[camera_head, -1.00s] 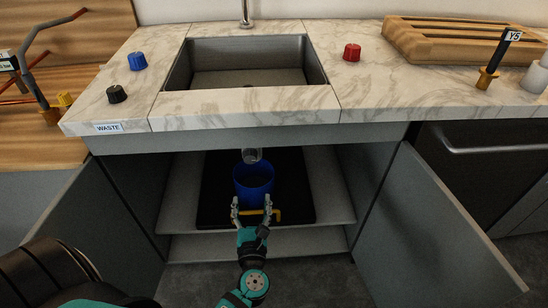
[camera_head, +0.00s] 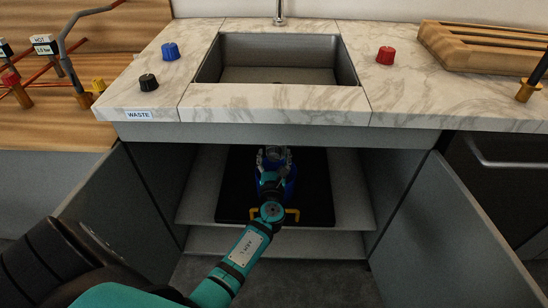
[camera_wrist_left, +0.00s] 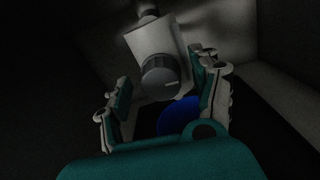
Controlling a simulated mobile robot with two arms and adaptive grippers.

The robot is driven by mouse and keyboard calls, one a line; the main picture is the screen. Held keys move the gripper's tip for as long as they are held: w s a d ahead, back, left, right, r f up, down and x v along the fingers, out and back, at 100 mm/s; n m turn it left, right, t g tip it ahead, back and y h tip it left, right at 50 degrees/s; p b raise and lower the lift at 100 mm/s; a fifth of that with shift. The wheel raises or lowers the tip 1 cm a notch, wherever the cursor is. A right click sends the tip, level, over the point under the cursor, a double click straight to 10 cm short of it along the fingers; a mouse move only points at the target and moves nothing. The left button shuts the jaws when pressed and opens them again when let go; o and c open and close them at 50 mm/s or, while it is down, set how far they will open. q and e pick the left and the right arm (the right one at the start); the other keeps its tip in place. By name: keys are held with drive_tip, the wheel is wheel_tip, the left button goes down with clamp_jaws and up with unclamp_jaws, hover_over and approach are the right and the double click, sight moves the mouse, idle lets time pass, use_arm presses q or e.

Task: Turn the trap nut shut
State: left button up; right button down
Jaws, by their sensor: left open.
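The trap nut (camera_wrist_left: 162,76) is a dark grey round knob with a pale mark, on the front of a pale boxy trap body (camera_wrist_left: 150,42) in the left wrist view. My left gripper (camera_wrist_left: 160,74) is open, with one finger on each side of the nut and visible gaps between. In the head view my left gripper (camera_head: 273,158) is inside the open cabinet under the sink, above the blue bucket (camera_head: 291,183), and largely hides the trap. The bucket also shows below the nut in the left wrist view (camera_wrist_left: 178,118). My right gripper is not in view.
The bucket stands on a black tray (camera_head: 234,190) with a yellow handle (camera_head: 292,215). Open cabinet doors flank the space on the left (camera_head: 130,205) and right (camera_head: 445,230). The sink (camera_head: 275,75) is above; blue, black and red knobs sit on the counter.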

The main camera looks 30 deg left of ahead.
use_arm(q)
drive_tip(key=shift+w+a, duration=0.15)
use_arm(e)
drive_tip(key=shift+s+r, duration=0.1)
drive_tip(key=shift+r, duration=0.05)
use_arm(q)
drive_tip(key=c, duration=1.2)
drive_tip(key=shift+o, duration=0.2)
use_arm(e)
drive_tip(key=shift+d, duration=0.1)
